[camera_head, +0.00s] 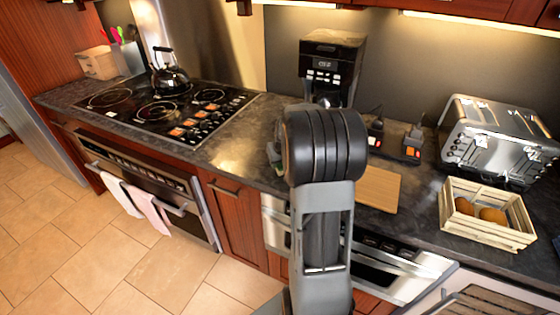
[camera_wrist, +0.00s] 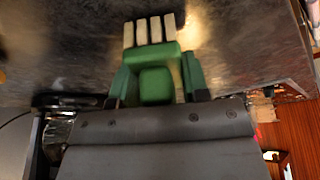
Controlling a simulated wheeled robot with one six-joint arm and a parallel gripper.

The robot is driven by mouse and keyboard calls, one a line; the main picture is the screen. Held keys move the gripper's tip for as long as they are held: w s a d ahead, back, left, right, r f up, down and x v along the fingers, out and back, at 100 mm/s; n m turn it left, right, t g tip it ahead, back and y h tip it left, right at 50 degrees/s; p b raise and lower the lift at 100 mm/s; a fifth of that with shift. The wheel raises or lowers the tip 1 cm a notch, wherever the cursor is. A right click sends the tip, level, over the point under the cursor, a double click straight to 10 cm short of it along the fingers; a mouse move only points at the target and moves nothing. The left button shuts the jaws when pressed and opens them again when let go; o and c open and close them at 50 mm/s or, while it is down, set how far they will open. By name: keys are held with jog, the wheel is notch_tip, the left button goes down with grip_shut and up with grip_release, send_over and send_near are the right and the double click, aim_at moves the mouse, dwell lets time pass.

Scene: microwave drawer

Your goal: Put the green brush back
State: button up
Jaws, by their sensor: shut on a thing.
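The green brush (camera_wrist: 155,84) shows in the wrist view, with a green body and pale bristle tufts (camera_wrist: 150,31) pointing to the top of the picture. My gripper (camera_wrist: 157,72) is shut on it, with a green finger on each side. The brush is in front of the dark countertop; I cannot tell its height above it. In the head view my arm hides nearly all of the gripper and brush. A grey holder (camera_head: 128,59) with several coloured utensils stands at the far left of the counter.
A kettle (camera_head: 169,76) stands on the black cooktop (camera_head: 140,112). A coffee maker (camera_head: 331,65) is behind my arm. To the right are a cutting board (camera_head: 379,188), a toaster (camera_head: 490,130) and a wooden crate (camera_head: 462,222). A wooden box (camera_head: 97,63) is beside the utensil holder.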

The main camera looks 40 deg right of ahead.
jog(key=shift+f, duration=0.2)
jog(key=o, duration=0.9)
jog(key=shift+r, duration=0.1)
jog(key=shift+r, duration=0.25)
jog(key=v, duration=1.1)
jog(key=s+a+f+n, duration=0.1)
jog(key=s+a, duration=0.6)
jog(key=a, duration=0.4)
jog(key=s+a+f+n+y, duration=0.1)
jog(key=s+a+f+n, duration=0.1)
jog(key=s+a, duration=0.4)
jog(key=a, duration=0.5)
jog(key=shift+s+a+n+g, duration=0.25)
jog(key=shift+s+n+g, duration=0.05)
jog(key=shift+s, duration=0.1)
